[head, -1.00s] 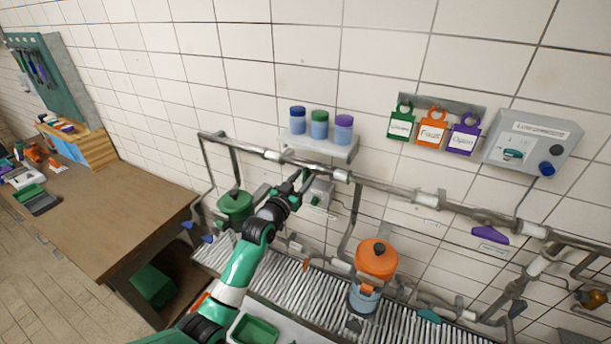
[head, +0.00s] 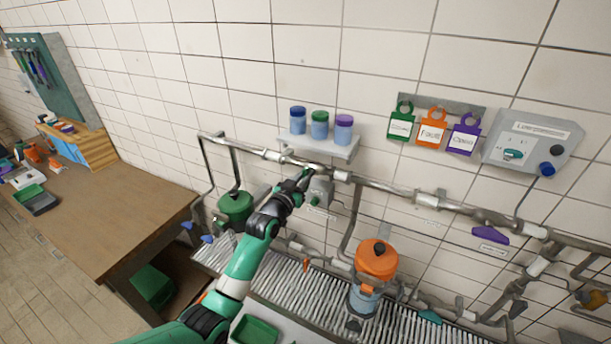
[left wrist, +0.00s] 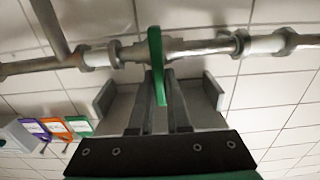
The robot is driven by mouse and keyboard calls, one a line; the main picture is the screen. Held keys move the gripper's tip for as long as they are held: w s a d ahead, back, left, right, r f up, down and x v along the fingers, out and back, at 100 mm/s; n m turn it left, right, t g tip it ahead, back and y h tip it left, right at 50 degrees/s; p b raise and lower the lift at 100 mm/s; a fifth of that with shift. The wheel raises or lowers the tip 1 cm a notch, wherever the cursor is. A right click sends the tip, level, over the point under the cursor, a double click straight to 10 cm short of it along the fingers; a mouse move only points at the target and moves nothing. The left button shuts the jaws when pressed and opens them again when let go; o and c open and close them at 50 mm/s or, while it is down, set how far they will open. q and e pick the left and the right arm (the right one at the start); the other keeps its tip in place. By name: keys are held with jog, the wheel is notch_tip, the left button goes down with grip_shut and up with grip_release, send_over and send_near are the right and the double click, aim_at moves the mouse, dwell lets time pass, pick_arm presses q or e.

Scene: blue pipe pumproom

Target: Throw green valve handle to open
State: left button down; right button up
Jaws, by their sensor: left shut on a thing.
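The green valve handle (left wrist: 155,48) shows in the left wrist view as a flat green lever crossing a grey pipe. Its lower end runs down between the fingers of my left gripper (left wrist: 160,100). The fingers are shut on it from both sides. In the head view my left gripper (head: 307,175) is at the wall pipe, just below the small shelf. The gripper hides the handle there. My right gripper is in neither view.
The shelf (head: 338,148) with capped jars is just above my gripper. Hanging tags (head: 432,133) and a control panel (head: 530,146) are farther right. An orange-topped pump (head: 376,260) stands below right.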

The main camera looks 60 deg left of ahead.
pick_arm(q)
jog(key=shift+a+n, duration=0.1)
jog(key=shift+n, duration=0.4)
jog(key=n, duration=0.3)
jog(key=shift+s+a+f+n, duration=0.1)
jog(key=shift+s+a+n, duration=0.15)
jog(key=shift+n, duration=0.15)
jog(key=n, duration=0.2)
jog(key=n+p, duration=0.1)
jog(key=n, duration=0.1)
jog(key=shift+s+a+f, duration=0.15)
jog(key=shift+a, duration=0.05)
jog(key=shift+s+a+f+n+p, duration=0.1)
jog(key=shift+f+n+p, duration=0.3)
jog(key=shift+n, duration=1.15)
jog(key=shift+a+f+n+p, duration=0.1)
jog(key=shift+n+p, duration=0.5)
jog(key=shift+n, duration=1)
jog(key=shift+s+a+f+n+p, duration=0.15)
jog(key=shift+n+p, duration=0.35)
jog(key=shift+n, duration=1.05)
jog(key=shift+w+d+f, duration=0.1)
jog(key=shift+d, duration=0.05)
jog(key=c, duration=0.9)
grip_release()
